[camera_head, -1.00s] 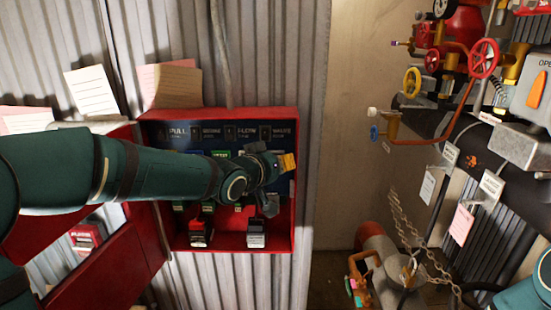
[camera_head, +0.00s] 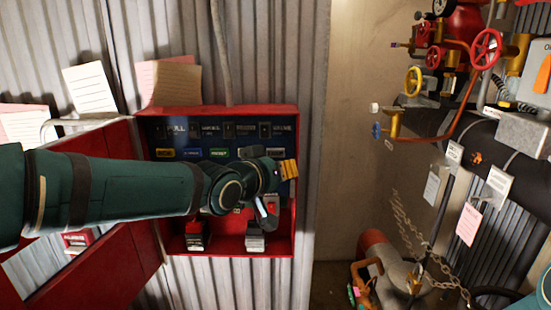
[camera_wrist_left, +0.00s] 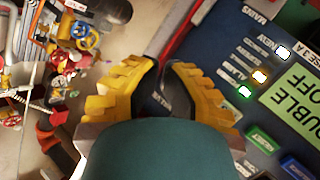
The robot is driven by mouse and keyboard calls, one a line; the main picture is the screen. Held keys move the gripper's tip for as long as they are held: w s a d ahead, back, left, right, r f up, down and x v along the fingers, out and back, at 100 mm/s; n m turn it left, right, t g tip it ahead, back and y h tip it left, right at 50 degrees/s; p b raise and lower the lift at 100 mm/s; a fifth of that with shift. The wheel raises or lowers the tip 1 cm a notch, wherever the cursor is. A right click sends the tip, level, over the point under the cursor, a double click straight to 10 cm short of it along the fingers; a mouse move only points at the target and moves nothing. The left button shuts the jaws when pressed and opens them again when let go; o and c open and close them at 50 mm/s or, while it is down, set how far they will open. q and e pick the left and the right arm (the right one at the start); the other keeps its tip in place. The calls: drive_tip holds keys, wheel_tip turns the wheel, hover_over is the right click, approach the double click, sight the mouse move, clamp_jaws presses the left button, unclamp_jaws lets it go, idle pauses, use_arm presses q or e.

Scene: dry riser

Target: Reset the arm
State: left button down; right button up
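My left arm (camera_head: 110,190) reaches in from the left across the open red cabinet (camera_head: 222,111). Its yellow-fingered left gripper (camera_head: 289,169) is at the cabinet's right side, in front of the dark blue panel (camera_head: 160,140).
The cabinet's red door (camera_head: 100,255) hangs open at left. Two switch blocks (camera_head: 196,237) (camera_head: 255,240) sit at the cabinet's bottom. Pipes with a red handwheel (camera_head: 486,48) and a yellow handwheel (camera_head: 413,81) stand at right. The bare wall (camera_head: 350,130) between is clear.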

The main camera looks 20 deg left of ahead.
idle(0.4)
use_arm(q)
wheel_tip(320, 180, down, 27)
drive_tip(key=s+d+g, duration=0.2)
drive_tip(key=d+g, duration=0.1)
drive_tip(key=g, duration=0.3)
drive_tip(key=s+d+f+g+y, duration=0.1)
drive_tip(key=s+f+g, duration=0.5)
drive_tip(key=s+f, duration=1.4)
wheel_tip(320, 180, down, 3)
drive_tip(key=shift+s+d+f+g, duration=0.1)
drive_tip(key=shift+s+d+g, duration=0.1)
drive_tip(key=shift+d+g, duration=0.15)
drive_tip(key=c, duration=1.7)
unclamp_jaws()
clamp_jaws()
